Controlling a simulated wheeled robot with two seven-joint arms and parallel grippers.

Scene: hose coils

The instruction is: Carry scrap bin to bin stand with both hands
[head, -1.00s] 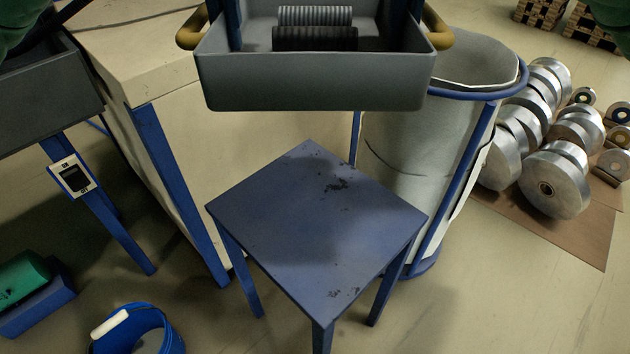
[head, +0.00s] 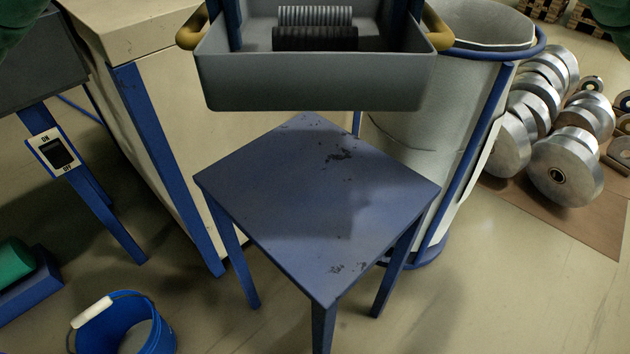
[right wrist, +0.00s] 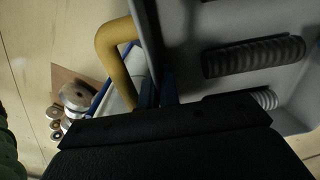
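The scrap bin (head: 315,85) is a grey open tray with a yellow handle on each side, hanging level at the top middle of the head view. The bin stand (head: 320,210), a blue square table with worn paint, is below and partly hidden behind the bin. My left gripper (head: 232,18) and right gripper (head: 415,12) show as blue fingers at the bin's left and right sides. Both appear shut on the bin. The right wrist view shows my right gripper (right wrist: 155,92) against the bin's side, beside the yellow handle (right wrist: 112,48). Exact finger contact is hidden.
Two ribbed hose coils (head: 315,38) lie in the bin. A beige cabinet (head: 175,110) stands behind left of the stand, a grey drum (head: 425,130) behind right. A blue bucket (head: 145,325) is on the floor at lower left; metal reels (head: 565,170) lie at right.

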